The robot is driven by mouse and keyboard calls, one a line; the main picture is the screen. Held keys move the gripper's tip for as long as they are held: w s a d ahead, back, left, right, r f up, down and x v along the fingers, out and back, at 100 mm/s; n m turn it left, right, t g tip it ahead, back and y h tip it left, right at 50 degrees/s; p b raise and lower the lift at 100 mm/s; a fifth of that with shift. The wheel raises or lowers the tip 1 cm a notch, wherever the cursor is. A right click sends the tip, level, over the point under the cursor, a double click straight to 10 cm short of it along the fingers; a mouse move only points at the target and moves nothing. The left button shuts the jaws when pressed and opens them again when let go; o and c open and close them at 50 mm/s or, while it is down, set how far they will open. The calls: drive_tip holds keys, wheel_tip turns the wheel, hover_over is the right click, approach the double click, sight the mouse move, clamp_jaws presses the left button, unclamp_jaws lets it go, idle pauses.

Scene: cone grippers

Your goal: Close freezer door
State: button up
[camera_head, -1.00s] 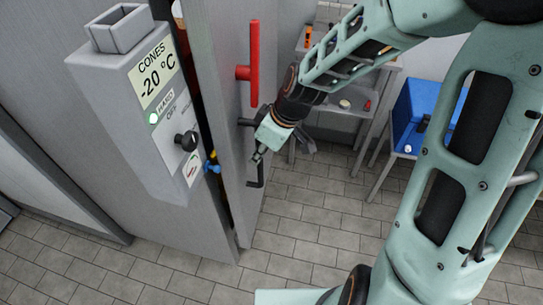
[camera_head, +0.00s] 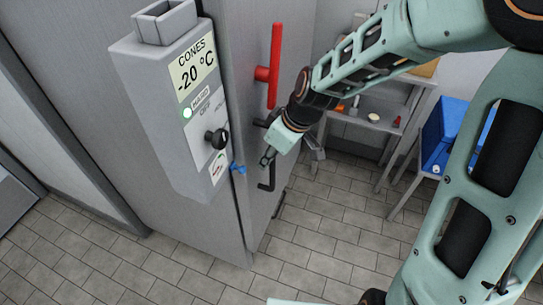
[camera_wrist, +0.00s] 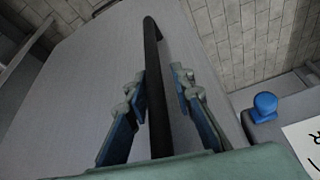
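The grey freezer door (camera_head: 262,40) stands against the freezer body, with no clear gap showing at its edge in the head view. It carries a red handle (camera_head: 275,66) and, lower down, a black bar handle (camera_head: 269,186). My gripper (camera_head: 267,158) is at the black handle and partly covers it. In the wrist view my gripper (camera_wrist: 158,77) is open, with one finger on each side of the black handle (camera_wrist: 155,95) and space visible between bar and fingers. The door face (camera_wrist: 85,75) also shows there.
A blue knob (camera_head: 238,168) sits beside the door edge. A shelf table (camera_head: 375,112) and a blue box (camera_head: 440,135) stand at the right. Tiled floor is clear in front.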

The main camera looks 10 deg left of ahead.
drive_tip(key=shift+o, duration=0.4)
drive_tip(key=shift+r, duration=0.1)
drive_tip(key=v, duration=1.2)
